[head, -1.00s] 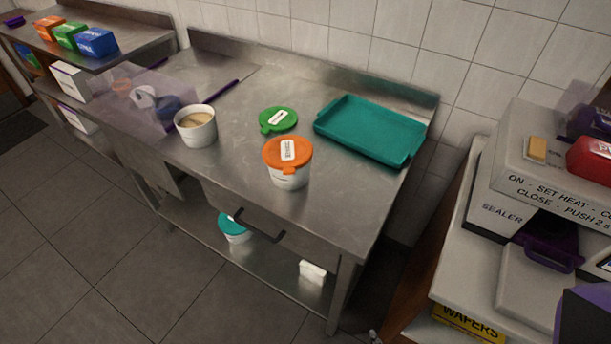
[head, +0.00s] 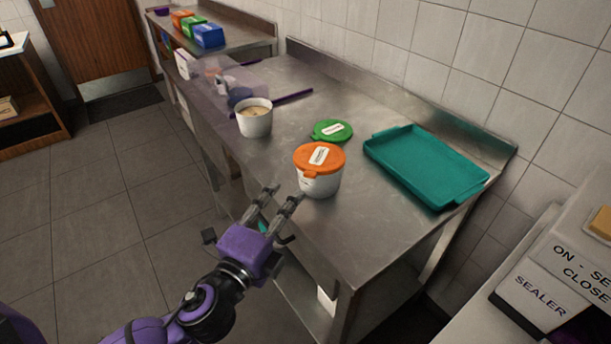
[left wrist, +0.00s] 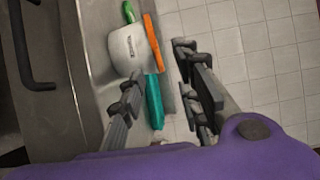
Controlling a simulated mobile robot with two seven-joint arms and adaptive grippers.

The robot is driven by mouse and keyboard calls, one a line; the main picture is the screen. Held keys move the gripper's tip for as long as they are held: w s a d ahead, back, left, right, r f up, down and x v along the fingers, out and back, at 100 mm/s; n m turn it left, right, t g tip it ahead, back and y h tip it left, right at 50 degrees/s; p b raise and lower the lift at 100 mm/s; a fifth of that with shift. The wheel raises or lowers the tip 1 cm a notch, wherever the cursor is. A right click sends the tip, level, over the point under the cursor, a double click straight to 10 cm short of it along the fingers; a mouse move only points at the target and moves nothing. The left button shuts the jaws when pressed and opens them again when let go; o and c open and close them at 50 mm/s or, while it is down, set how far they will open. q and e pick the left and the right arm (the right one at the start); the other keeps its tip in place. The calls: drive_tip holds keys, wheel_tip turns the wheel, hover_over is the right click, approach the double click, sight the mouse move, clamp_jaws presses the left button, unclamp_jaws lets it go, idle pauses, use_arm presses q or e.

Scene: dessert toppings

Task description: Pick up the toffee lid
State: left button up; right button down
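A green lid (head: 332,130) lies flat on the steel table, behind a white tub (head: 319,187) closed with an orange lid (head: 319,158). Both lids carry white labels too small to read, so I cannot tell which is toffee. An open white tub (head: 254,122) with beige contents stands to their left. My left gripper (head: 284,194) is open and empty, at the table's front edge, close to the orange-lidded tub and apart from it. In the left wrist view, the orange lid (left wrist: 153,42) and green lid (left wrist: 128,12) show sideways beyond the parted fingers. My right gripper is out of view.
A teal tray (head: 425,165) lies at the table's right end. A purple rod (head: 285,103) and a see-through purplish box lie toward the far left. A sealer machine (head: 540,290) stands at the right. The wall has a raised steel backsplash before it.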

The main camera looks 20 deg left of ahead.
sight(304, 175)
use_arm(q)
drive_tip(key=w, duration=0.4)
drive_tip(key=w+d, duration=0.1)
drive_tip(key=w, duration=0.2)
drive_tip(key=shift+w, duration=0.1)
drive_tip(key=shift+w+d, duration=0.15)
drive_tip(key=shift+w, duration=0.8)
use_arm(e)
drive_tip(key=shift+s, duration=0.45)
use_arm(q)
drive_tip(key=shift+c, duration=0.7)
drive_tip(key=shift+f, duration=0.1)
clamp_jaws()
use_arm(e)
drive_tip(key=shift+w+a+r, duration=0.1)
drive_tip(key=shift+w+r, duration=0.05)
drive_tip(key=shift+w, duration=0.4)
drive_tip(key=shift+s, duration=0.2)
